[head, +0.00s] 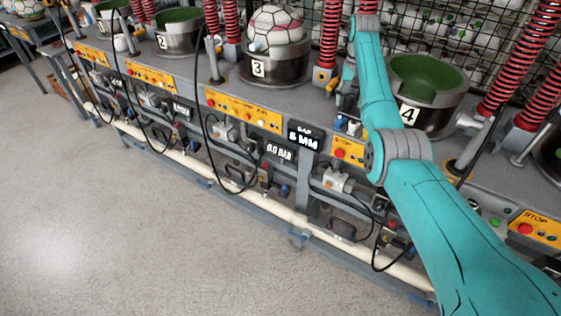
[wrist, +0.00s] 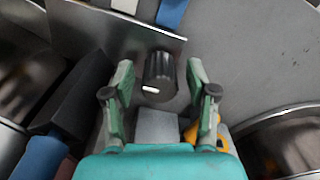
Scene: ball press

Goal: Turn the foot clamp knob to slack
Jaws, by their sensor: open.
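A black knob (wrist: 160,73) with a white pointer mark stands in the upper middle of the wrist view, beside a grey metal plate (wrist: 110,32). Its white mark is at the lower left of its face. I take it for the foot clamp knob, though no label is legible. My gripper (wrist: 161,84) is open, with one green finger on each side of the knob. Gaps show between both fingers and the knob, so it is not gripped. In the head view my teal arm reaches to the bench between stations 3 and 4; the knob cannot be made out there.
The station 3 cup (head: 275,72) holds a ball (head: 277,27); the green-lined station 4 cup (head: 425,85) looks empty. Red springs (head: 330,35) rise beside the cups. A blue-handled black lever (wrist: 75,105) is left of my fingers in the wrist view. The floor (head: 120,230) in front is clear.

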